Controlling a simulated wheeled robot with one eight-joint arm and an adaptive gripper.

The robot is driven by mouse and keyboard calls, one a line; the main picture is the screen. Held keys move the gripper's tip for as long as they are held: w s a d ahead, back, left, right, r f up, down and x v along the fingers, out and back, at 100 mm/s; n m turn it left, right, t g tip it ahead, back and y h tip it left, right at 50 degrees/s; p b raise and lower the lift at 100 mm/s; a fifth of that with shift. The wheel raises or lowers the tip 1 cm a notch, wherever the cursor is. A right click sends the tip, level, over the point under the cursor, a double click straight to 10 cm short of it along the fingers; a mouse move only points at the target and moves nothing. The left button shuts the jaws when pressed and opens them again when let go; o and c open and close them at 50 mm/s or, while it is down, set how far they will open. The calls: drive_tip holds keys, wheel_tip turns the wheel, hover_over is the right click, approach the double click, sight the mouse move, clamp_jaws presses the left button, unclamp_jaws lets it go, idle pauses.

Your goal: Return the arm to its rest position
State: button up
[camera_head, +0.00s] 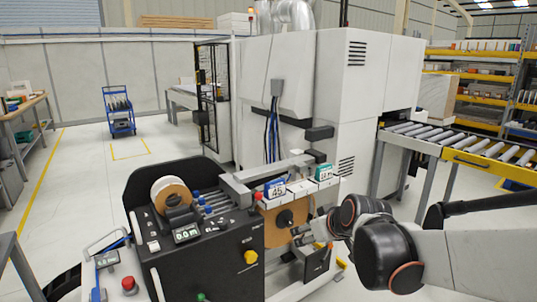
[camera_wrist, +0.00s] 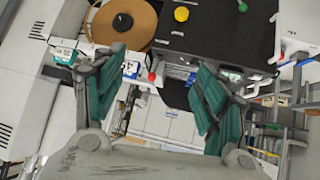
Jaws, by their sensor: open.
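My arm enters from the right in the head view, with its grey link and dark joints in front of the edge banding machine (camera_head: 375,85). My gripper (camera_wrist: 161,62) is open in the wrist view, its two teal-padded fingers wide apart with nothing held between them. In the head view the gripper end is small and partly hidden by the arm, close to the machine's front near a brown roll (camera_head: 284,222). That brown roll also shows beyond the fingers in the wrist view (camera_wrist: 138,30).
A black control unit (camera_head: 205,252) with a yellow knob and a white-and-brown reel stands left of my arm. Labelled blocks (camera_head: 275,189) sit above the brown roll. A roller conveyor (camera_head: 470,148) is at right. A blue cart (camera_head: 119,112) stands on open floor at left.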

drive_tip(key=s+d+m+g+h, duration=0.1)
drive_tip(key=s+d, duration=0.3)
drive_tip(key=s, duration=0.8)
drive_tip(key=s+d+m+g+h, duration=0.1)
drive_tip(key=s+d+m+h, duration=0.1)
drive_tip(key=s, duration=1.1)
drive_tip(key=shift+s+d+f+m, duration=0.25)
drive_tip(key=shift+d+f+m, duration=0.2)
drive_tip(key=shift+d+m, duration=0.65)
drive_tip(key=shift+d, duration=0.15)
